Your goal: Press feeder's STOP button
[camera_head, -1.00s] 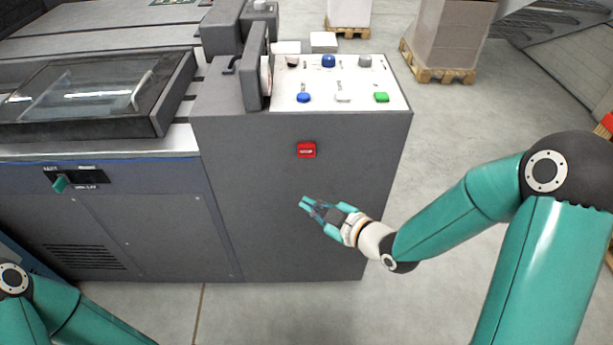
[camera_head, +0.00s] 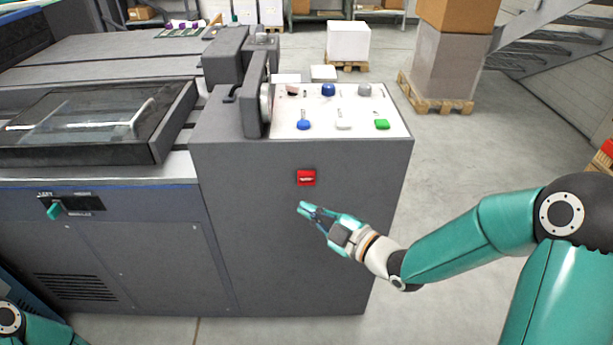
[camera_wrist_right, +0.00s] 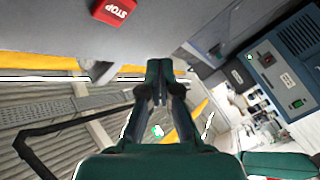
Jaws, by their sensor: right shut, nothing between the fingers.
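The red STOP button (camera_head: 306,178) sits on the upper front face of the grey feeder cabinet (camera_head: 280,250). My left gripper is out of view; only a bit of my left arm shows at the lower left corner.
The white control panel (camera_head: 355,110) on the cabinet top carries several knobs and coloured buttons. Pallets with boxes (camera_head: 440,90) stand behind. The floor right of the cabinet is clear.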

